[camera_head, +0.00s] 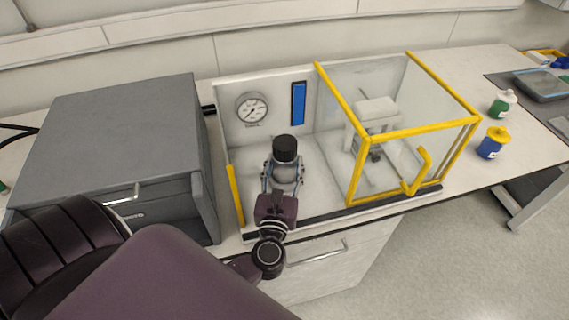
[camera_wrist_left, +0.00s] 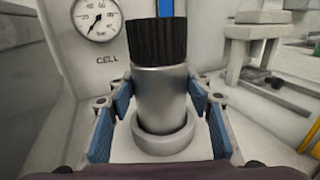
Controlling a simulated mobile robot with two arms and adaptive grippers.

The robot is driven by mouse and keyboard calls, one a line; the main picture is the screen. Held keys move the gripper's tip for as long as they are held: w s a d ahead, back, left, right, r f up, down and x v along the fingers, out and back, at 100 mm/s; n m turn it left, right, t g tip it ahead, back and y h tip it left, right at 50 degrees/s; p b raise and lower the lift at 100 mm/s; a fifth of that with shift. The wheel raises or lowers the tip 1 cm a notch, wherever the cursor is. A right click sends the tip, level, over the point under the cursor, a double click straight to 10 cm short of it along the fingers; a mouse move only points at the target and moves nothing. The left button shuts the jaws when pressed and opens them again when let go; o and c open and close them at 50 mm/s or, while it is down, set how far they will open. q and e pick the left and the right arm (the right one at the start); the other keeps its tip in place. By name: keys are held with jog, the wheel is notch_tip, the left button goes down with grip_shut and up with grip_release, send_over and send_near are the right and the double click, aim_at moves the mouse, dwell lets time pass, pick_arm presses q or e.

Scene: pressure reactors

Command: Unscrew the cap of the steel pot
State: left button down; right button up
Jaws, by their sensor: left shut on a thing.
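The steel pot (camera_head: 287,174) stands upright in the left, open part of the bench cell, with its black ribbed cap (camera_head: 286,147) on top. In the left wrist view the pot's smooth body (camera_wrist_left: 160,98) and cap (camera_wrist_left: 156,41) show close up, and its foot sits within a pale ring (camera_wrist_left: 165,143). My left gripper (camera_head: 283,178) reaches in from the front and is shut on the pot's body below the cap, with a blue-padded finger on each side. The cap is clear of the fingers. My right gripper is not in view.
A pressure gauge (camera_head: 252,110) and a blue strip (camera_head: 298,102) are on the cell's back panel. A yellow-framed clear enclosure (camera_head: 413,131) stands right of the pot. A grey box (camera_head: 113,140) is at left. Blue (camera_head: 491,146) and green (camera_head: 501,104) jars stand at right.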

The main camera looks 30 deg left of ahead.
pick_arm(q)
jog(key=c, duration=0.9)
grip_release()
jog(key=v, duration=1.2)
